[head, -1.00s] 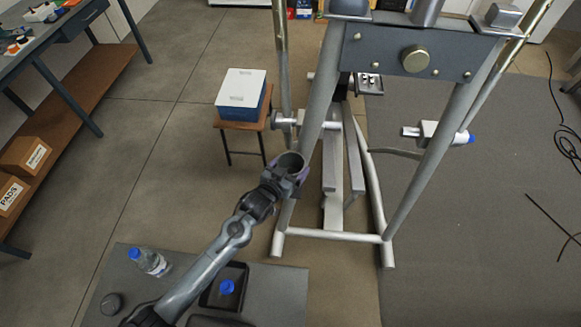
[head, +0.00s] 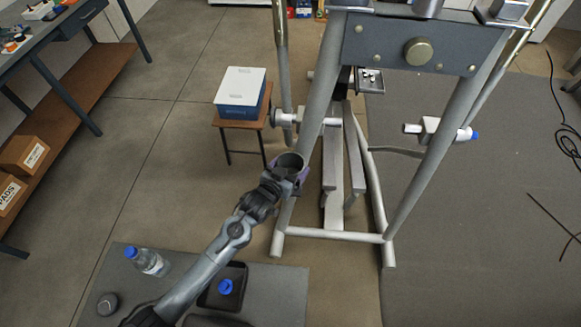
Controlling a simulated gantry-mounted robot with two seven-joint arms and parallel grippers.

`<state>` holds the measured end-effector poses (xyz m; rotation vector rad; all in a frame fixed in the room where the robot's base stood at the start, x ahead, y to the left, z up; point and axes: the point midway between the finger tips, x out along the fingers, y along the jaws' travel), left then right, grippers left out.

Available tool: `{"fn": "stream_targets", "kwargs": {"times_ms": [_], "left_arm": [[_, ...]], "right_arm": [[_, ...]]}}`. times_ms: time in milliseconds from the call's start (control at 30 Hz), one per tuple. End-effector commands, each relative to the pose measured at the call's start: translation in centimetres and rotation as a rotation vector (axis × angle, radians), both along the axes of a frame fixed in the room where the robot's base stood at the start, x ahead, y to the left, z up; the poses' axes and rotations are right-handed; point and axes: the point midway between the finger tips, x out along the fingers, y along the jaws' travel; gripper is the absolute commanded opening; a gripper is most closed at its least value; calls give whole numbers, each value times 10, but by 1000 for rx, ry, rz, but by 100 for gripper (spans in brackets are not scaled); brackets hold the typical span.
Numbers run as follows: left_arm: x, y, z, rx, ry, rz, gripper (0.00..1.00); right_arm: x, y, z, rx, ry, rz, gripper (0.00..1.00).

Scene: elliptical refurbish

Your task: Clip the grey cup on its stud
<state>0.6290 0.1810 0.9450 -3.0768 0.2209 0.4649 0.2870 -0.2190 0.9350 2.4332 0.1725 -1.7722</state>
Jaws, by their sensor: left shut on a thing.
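The grey cup (head: 291,160) is held at the end of my left arm, in the middle of the head view, with its open mouth facing up. My left gripper (head: 284,178) is shut on it, and purple shows at the fingers. The cup appears in front of the left leg of the elliptical frame (head: 316,117); I cannot tell whether it touches the frame. The stud cannot be made out for certain. My right gripper is not in view.
A blue and white box (head: 240,92) sits on a small wooden stool (head: 234,121) left of the frame. A grey bench (head: 284,288) in front carries a bottle (head: 148,261) and a black tray (head: 238,276) with a blue cap (head: 225,286). A small tray (head: 370,82) hangs on the frame.

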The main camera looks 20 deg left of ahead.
Motion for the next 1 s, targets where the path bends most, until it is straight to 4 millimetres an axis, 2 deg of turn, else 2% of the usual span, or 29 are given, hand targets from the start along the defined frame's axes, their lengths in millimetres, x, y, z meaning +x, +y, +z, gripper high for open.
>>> {"fn": "stream_targets", "kwargs": {"times_ms": [1000], "left_arm": [[0,0,-15,0,0,0,57]], "right_arm": [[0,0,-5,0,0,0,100]]}}
